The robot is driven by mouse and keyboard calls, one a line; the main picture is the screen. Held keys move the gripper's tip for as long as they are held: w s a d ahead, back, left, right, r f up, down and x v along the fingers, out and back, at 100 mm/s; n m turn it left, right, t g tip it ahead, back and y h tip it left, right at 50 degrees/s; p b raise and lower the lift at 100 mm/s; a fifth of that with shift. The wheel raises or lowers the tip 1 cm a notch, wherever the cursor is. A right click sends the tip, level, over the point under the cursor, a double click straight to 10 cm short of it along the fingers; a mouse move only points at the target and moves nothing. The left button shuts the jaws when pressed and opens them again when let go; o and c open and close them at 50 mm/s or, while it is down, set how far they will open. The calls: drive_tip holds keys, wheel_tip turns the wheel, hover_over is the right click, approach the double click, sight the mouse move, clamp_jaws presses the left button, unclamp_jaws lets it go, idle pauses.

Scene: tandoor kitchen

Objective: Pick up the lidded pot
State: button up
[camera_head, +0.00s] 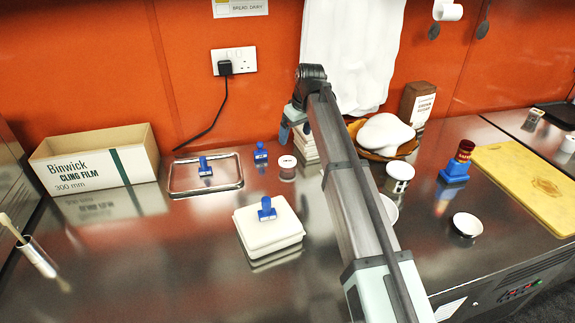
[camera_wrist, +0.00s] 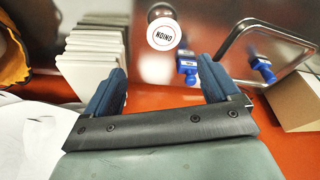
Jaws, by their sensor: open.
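A small round pot with a white lid (camera_head: 287,161) stands on the steel counter, left of the white stack. In the wrist view the white lid (camera_wrist: 164,34) shows from above, with a red ring and black lettering. It lies beyond the fingertips, roughly in line with the gap between them. My gripper (camera_wrist: 157,75) is open and empty, its two blue fingers apart. In the head view my gripper (camera_head: 293,130) is near the back wall, above and behind the pot. The lid hides most of the pot's body in the wrist view.
A white stack (camera_wrist: 93,60) stands close beside the pot. A blue-handled stamp (camera_head: 261,153) and a steel tray (camera_head: 182,189) are to its left. A white lidded box (camera_head: 270,243) is in front. Bare counter (camera_head: 170,270) lies front left.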

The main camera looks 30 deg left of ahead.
approach(288, 160)
drive_tip(key=x, duration=0.5)
drive_tip(key=shift+w+d, duration=0.1)
drive_tip(key=shift+w, duration=0.1)
drive_tip(key=shift+s+x, duration=0.2)
drive_tip(key=shift+x, duration=1.1)
drive_tip(key=shift+s+x, duration=0.15)
drive_tip(key=shift+x, duration=1.15)
drive_tip(key=shift+c, duration=0.5)
drive_tip(key=c, duration=0.9)
drive_tip(key=shift+r, duration=0.15)
